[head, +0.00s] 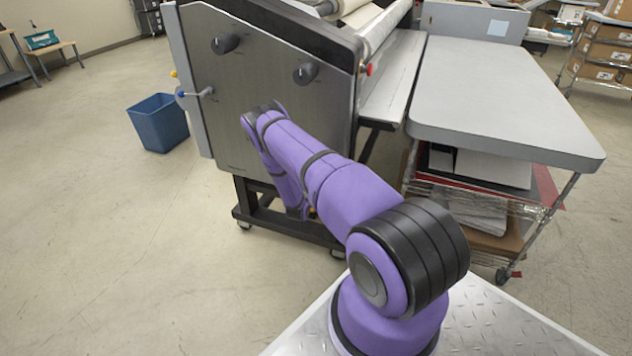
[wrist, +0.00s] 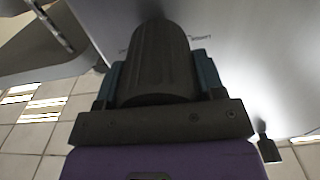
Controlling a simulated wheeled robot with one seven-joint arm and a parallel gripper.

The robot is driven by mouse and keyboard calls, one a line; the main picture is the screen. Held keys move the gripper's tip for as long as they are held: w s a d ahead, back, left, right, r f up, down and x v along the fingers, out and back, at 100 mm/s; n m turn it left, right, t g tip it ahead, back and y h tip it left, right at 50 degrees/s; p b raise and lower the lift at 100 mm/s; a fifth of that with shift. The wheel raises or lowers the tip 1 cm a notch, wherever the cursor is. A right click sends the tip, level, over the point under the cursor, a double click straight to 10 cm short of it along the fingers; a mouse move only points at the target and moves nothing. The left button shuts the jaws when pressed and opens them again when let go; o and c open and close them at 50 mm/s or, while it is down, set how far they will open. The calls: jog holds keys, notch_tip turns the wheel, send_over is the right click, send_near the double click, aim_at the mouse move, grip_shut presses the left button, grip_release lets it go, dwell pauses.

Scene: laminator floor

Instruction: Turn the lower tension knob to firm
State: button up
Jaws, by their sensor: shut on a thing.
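My gripper (wrist: 157,78) is shut on a dark ribbed knob (wrist: 158,50) in the wrist view, one teal finger on each side of it. The knob stands out from a grey metal side panel (wrist: 245,75). Small print on the panel beside the knob is too small to read surely, so I cannot tell its setting. In the head view the side panel (head: 200,110) of the laminator also shows; my purple arm reaches its lower part and hides the gripper and the held knob.
Two black knobs, upper left (head: 225,43) and upper right (head: 306,73), stand out from the panel. A crank handle (head: 207,91) is at its left edge. A blue bin (head: 158,122) stands left on open floor. A grey table (head: 500,95) is at the right.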

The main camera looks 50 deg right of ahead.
jog(key=shift+a+n, duration=0.1)
jog(key=shift+n, duration=0.6)
jog(key=o, duration=0.9)
jog(key=v, duration=1)
jog(key=shift+s+a+f, duration=0.1)
jog(key=shift+s+a, duration=0.05)
jog(key=shift+a, duration=0.15)
